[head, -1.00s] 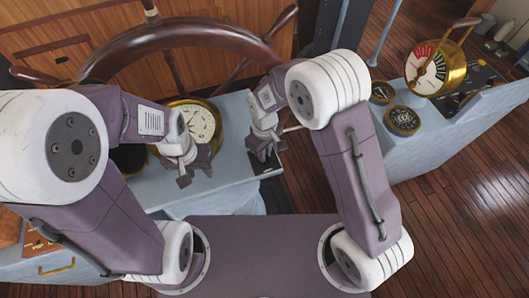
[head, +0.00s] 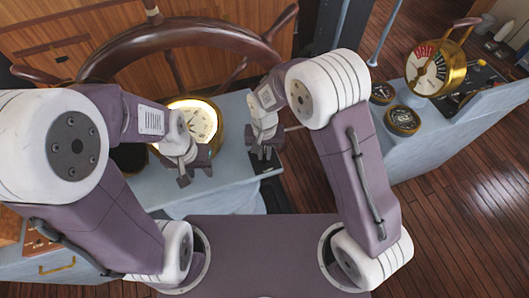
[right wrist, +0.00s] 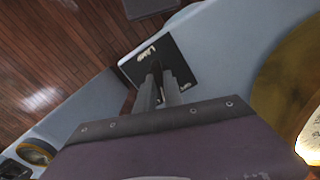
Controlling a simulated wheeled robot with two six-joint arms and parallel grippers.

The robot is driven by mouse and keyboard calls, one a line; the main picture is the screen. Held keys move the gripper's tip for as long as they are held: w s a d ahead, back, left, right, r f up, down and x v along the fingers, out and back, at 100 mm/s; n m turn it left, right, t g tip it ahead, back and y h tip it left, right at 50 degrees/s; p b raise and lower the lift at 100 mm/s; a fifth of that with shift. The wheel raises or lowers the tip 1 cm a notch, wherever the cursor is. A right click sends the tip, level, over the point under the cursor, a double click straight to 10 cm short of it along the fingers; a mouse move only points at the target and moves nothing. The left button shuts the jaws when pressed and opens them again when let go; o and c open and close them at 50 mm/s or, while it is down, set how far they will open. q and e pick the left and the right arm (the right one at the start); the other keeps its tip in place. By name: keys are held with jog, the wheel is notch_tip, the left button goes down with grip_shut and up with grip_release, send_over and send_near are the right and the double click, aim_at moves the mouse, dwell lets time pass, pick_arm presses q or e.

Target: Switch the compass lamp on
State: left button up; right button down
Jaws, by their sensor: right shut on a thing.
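The compass (head: 205,122), a brass-rimmed round dial on the light blue console, is lit with a warm glow. Its bright edge also shows in the right wrist view (right wrist: 310,140). My right gripper (head: 263,154) is over the console's right end, at a black switch plate (head: 268,166) with white lettering. In the right wrist view its fingers (right wrist: 157,88) are shut on a small dark switch lever (right wrist: 156,68) on that plate (right wrist: 181,66). My left gripper (head: 196,173) hangs in front of the compass, empty, its fingers apart; it partly hides the dial.
A wooden steering wheel (head: 180,38) stands behind the compass. At the right, another console carries a brass engine telegraph (head: 428,70) and round gauges (head: 403,120). Wooden floor (head: 460,190) lies open between the consoles.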

aim_at(265, 153)
jog(key=shift+w+r+m, duration=0.15)
jog(key=shift+w+m, duration=0.05)
jog(key=shift+m, duration=0.7)
jog(key=c, duration=1.6)
grip_release()
jog(key=shift+o, duration=0.7)
jog(key=shift+r, duration=0.2)
notch_tip(265, 153, up, 8)
jog(key=shift+r+b, duration=0.25)
jog(key=shift+b, duration=0.8)
